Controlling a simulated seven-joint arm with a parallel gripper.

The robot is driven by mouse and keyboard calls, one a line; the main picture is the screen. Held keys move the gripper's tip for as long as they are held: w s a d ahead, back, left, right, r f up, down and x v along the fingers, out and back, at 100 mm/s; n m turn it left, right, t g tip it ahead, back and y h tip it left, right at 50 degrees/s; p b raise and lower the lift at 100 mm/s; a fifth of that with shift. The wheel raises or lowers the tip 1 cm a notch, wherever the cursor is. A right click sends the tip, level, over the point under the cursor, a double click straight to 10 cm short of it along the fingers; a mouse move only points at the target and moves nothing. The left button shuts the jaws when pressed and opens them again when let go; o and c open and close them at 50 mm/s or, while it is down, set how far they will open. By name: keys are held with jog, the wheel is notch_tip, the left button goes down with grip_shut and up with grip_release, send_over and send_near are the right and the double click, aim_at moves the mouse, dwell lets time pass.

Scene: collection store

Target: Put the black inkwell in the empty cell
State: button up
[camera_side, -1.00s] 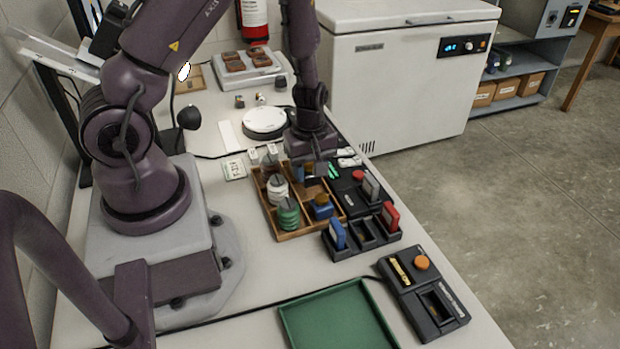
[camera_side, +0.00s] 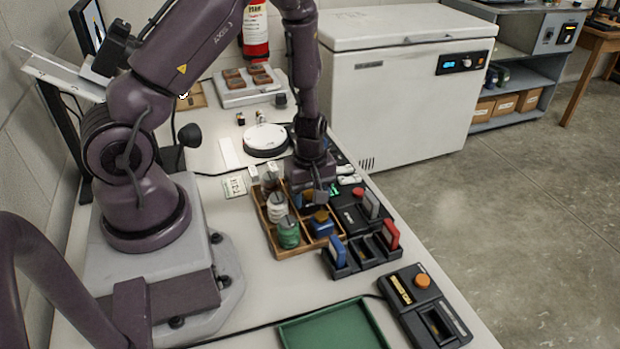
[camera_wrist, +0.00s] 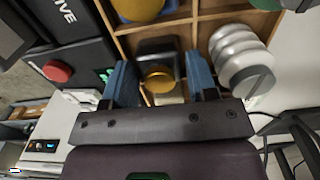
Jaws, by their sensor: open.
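The black inkwell (camera_wrist: 158,50), with a gold cap, sits in a cell of the wooden tray (camera_wrist: 194,32) in the wrist view. My gripper (camera_wrist: 161,80) is open, with one blue finger on each side of the inkwell; contact cannot be told. In the side view my gripper (camera_side: 315,192) is down over the far part of the tray (camera_side: 262,217) and hides most of the black inkwell. A blue inkwell (camera_side: 322,227) stands in a nearer cell. A white ribbed jar (camera_side: 278,208) and a green ribbed jar (camera_side: 288,233) fill left cells. I cannot make out the empty cell clearly.
A black device with a red button (camera_side: 358,192) and a black rack (camera_side: 366,250) with blue and red pieces stand close on the right. A green tray (camera_side: 335,327) and a black box with an orange knob (camera_side: 422,281) are in front. A white round device (camera_side: 266,138) is behind.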

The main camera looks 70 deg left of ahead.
notch_tip(320, 180, up, 11)
notch_tip(320, 180, up, 14)
jog(key=m+t+h, duration=0.1)
jog(key=m+t, duration=0.2)
jog(key=m, duration=0.6)
send_over(310, 193)
jog(key=s+d, duration=0.2)
jog(key=d, duration=0.5)
jog(key=s+d+r+m+t+y, duration=0.1)
jog(key=s+d+r+m+t, duration=0.1)
jog(key=s+r+m, duration=0.5)
jog(key=shift+s+d+r+m+t, duration=0.35)
jog(key=shift+d+r+m, duration=0.1)
jog(key=shift+m, duration=0.55)
